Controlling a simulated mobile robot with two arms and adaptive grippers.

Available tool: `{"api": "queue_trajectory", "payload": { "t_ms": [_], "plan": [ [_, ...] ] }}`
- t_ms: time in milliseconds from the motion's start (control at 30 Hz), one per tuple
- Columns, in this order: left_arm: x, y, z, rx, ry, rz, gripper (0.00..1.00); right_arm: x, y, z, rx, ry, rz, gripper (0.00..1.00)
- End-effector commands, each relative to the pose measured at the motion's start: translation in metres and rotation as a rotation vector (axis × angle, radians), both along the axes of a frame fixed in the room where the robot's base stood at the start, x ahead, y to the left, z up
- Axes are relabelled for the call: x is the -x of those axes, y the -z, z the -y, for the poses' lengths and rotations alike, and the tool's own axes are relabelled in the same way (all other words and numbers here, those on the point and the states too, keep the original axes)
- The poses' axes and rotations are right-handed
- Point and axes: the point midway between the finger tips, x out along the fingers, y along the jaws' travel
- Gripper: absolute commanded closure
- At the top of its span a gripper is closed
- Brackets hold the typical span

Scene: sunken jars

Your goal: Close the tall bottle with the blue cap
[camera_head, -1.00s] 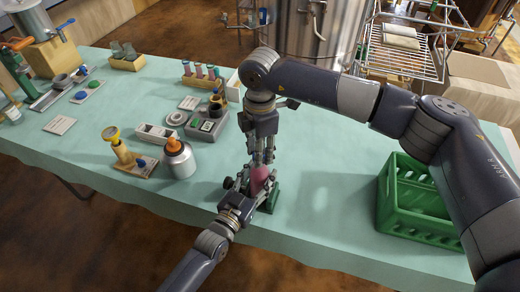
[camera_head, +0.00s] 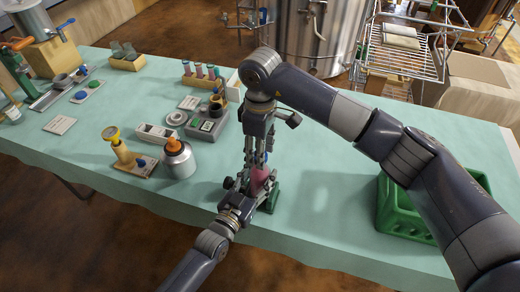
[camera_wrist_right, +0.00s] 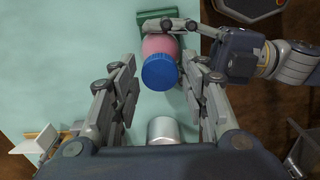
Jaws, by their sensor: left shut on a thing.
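The pink bottle (camera_head: 262,178) stands near the front edge of the table at a green holder (camera_head: 270,200). My left gripper (camera_head: 248,184) is shut on the bottle's side. In the right wrist view the blue cap (camera_wrist_right: 160,72) covers the top end of the pink bottle (camera_wrist_right: 160,43); I cannot tell how tightly it sits. My right gripper (camera_wrist_right: 158,92) is open, its fingers apart on either side of the cap and not touching it. In the head view my right gripper (camera_head: 259,158) points down just above the bottle, and its fingers hide the cap.
A green crate (camera_head: 393,213) stands at the right, partly behind my right arm. A silver canister with an orange top (camera_head: 179,162) and a wooden stand (camera_head: 127,155) are to the left. Several small colored tubes (camera_head: 200,73) are farther back. Table is clear between bottle and crate.

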Motion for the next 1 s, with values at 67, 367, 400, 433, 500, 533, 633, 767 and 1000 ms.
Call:
{"api": "queue_trajectory", "payload": {
  "t_ms": [67, 367, 400, 433, 500, 533, 633, 767, 1000],
  "plan": [
    [0.000, 0.001, 0.000, -0.005, 0.000, -0.001, 1.00, 0.000, 0.000, 0.000, 0.000, -0.001, 0.000, 0.50],
    [0.000, 0.001, 0.000, -0.004, 0.000, -0.001, 1.00, 0.000, -0.004, 0.000, 0.001, -0.001, 0.000, 0.50],
    [0.000, 0.001, 0.000, -0.004, 0.000, -0.001, 1.00, 0.000, -0.008, 0.000, -0.001, -0.002, 0.001, 0.50],
    [0.000, 0.001, -0.001, -0.004, 0.000, -0.001, 1.00, 0.000, -0.012, -0.001, -0.001, -0.002, 0.002, 0.50],
    [0.000, 0.001, -0.001, -0.004, 0.000, -0.001, 1.00, 0.000, -0.022, -0.001, -0.001, -0.003, 0.002, 0.50],
    [0.000, 0.001, -0.001, -0.004, 0.000, -0.001, 1.00, 0.000, -0.027, -0.001, -0.001, -0.003, 0.002, 0.50],
    [0.000, 0.001, -0.001, -0.004, 0.000, -0.001, 1.00, 0.000, -0.038, 0.000, 0.000, -0.002, 0.001, 0.50],
    [0.000, 0.001, -0.001, -0.004, 0.000, -0.001, 1.00, 0.000, -0.044, 0.000, 0.001, -0.002, 0.000, 0.50],
    [0.000, 0.001, -0.001, -0.003, 0.000, -0.002, 1.00, 0.000, -0.044, 0.001, 0.002, -0.001, -0.001, 0.53]
  ]
}}
